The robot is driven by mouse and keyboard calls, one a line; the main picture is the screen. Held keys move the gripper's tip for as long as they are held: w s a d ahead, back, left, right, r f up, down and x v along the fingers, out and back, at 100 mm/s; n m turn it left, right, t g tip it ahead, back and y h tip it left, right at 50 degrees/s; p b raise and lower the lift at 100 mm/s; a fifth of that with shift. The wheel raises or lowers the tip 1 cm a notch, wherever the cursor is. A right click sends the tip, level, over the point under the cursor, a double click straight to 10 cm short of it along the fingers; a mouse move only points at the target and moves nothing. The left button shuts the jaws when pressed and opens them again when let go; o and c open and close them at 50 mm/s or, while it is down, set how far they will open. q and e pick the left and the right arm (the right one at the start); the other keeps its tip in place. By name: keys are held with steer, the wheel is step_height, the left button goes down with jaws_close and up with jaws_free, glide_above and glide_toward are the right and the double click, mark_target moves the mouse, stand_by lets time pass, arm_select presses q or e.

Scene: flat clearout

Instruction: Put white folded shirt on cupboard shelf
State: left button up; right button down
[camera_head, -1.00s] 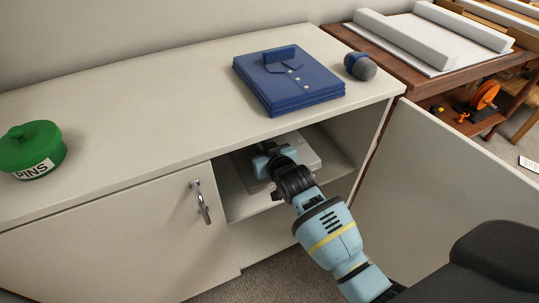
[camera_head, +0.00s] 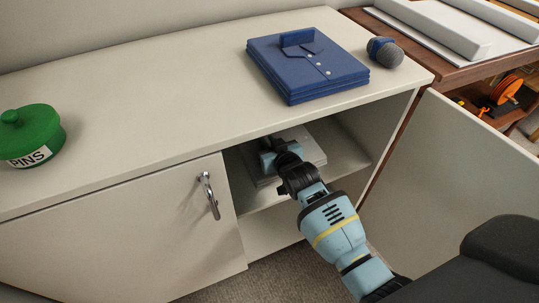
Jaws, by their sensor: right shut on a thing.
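The white folded shirt (camera_head: 313,152) is inside the open cupboard compartment, at the level of the cupboard shelf (camera_head: 347,157). My right gripper (camera_head: 277,157) reaches in through the opening and is shut on the shirt. The gripper and wrist hide part of the shirt, and I cannot tell whether its underside rests fully on the shelf. My left gripper is not in view.
The right cupboard door (camera_head: 445,185) stands open beside my right arm. The left door (camera_head: 120,235) is shut, with a metal handle (camera_head: 209,196).

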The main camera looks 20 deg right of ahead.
steer(key=shift+f+b, duration=1)
steer(key=shift+f, duration=1.4)
steer(key=shift+f, duration=0.15)
steer(key=c, duration=1.5)
jaws_free()
steer(key=shift+o, duration=0.6)
